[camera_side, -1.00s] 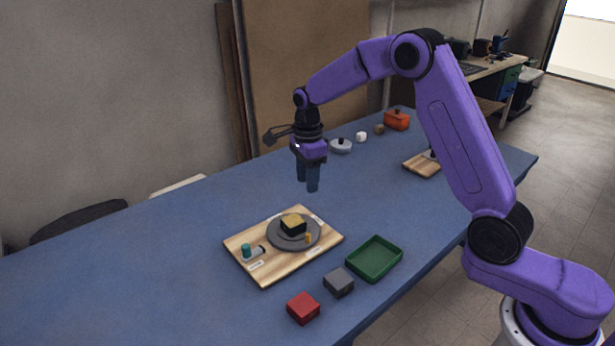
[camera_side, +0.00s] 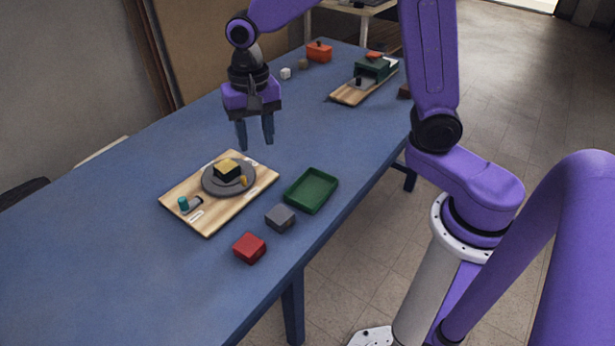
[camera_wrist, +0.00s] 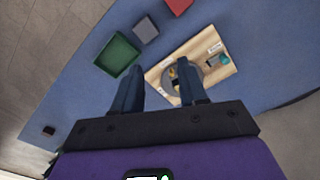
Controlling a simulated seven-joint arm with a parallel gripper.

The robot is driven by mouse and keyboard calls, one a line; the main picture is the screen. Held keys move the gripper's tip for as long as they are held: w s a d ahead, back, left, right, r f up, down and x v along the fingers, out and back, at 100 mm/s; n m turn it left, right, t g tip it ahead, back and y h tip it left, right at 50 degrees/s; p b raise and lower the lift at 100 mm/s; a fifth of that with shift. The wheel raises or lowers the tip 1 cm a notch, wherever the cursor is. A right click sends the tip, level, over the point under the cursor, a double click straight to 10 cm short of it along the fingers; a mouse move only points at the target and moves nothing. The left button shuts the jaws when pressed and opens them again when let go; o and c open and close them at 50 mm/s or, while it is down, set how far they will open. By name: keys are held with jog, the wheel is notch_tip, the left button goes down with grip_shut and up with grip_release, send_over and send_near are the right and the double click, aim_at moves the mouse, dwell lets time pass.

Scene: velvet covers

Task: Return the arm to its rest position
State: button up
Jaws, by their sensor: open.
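My gripper (camera_side: 256,135) hangs in the air above the blue table, its fingers pointing down, apart and empty. The wooden board (camera_side: 208,214) lies in front of it, to the lower left in the side view. On the board are a grey round plate (camera_side: 211,189) with a dark block (camera_side: 227,171) with a yellow top, a small yellow piece (camera_side: 243,181), and a teal-topped cylinder (camera_side: 184,203). In the wrist view, the board (camera_wrist: 218,74) shows beyond my open fingers (camera_wrist: 162,90), which partly hide the plate. Nothing is between the fingers.
A green tray (camera_side: 311,190), a grey block (camera_side: 280,217) and a red block (camera_side: 250,248) lie near the table's front edge. An orange pot (camera_side: 319,52), a white cube (camera_side: 286,73) and a second board (camera_side: 349,98) with a dark green box (camera_side: 372,68) stand farther back.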

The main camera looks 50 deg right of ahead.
jog(key=s+d+n, duration=0.3)
jog(key=s+n, duration=0.6)
jog(key=s, duration=0.3)
jog(key=s+d+n, duration=0.4)
jog(key=s+n, duration=0.5)
jog(key=s, duration=0.3)
jog(key=shift+s+d+r+n, duration=0.15)
jog(key=shift+s+d+n, duration=0.05)
jog(key=shift+s+n, duration=0.15)
